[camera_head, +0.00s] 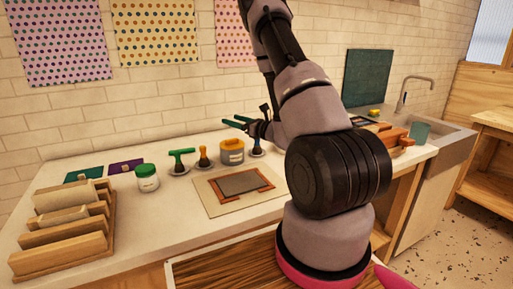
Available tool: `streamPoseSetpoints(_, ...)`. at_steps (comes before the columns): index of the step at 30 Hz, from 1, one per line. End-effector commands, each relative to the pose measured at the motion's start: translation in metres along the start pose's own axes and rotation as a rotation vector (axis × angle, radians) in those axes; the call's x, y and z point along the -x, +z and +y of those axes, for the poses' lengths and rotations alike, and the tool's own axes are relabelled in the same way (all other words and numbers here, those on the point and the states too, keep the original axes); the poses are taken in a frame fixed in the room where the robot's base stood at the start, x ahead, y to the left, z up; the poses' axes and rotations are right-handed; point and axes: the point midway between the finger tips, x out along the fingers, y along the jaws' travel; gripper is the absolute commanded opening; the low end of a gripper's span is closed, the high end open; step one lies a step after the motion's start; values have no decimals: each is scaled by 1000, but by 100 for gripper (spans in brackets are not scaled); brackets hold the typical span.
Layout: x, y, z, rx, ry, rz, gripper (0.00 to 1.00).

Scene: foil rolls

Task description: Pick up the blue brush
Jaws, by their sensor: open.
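The blue brush (256,146) seems to be the small blue-handled tool standing upright on the counter, right of a yellow-and-grey tub (232,151). My arm and gripper partly hide it, so its shape is not clear. My gripper (230,119) has green fingers that point left, with a gap between them and nothing held. In the picture the fingers lie above the tub, up and left of the blue tool. I cannot tell the exact depth between them.
A green-handled tool (181,160) and an orange-handled tool (203,158) stand left of the tub. A white jar with a green lid (147,178), a framed board (240,183) and a wooden rack (65,228) are on the counter. A sink (436,131) is at right.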

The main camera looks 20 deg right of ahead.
Motion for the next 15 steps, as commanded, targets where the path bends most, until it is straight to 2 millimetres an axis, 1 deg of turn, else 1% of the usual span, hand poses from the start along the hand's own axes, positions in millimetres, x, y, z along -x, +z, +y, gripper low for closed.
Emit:
streamPoseSetpoints(1, 12, -28, -23, -13, -95, 14, 70)
streamPoseSetpoints(3, 29, -54, -52, -9, -215, 20, 70)
streamPoseSetpoints(6, 53, -81, -80, 9, -346, 30, 70)
streamPoseSetpoints(9, 71, -97, -98, 27, -429, 35, 70)
streamPoseSetpoints(11, 76, -101, -103, 35, -456, 36, 70)
streamPoseSetpoints(13, 76, -104, -109, 42, -471, 35, 70)
streamPoseSetpoints(15, 68, -105, -114, 46, -476, 34, 70)
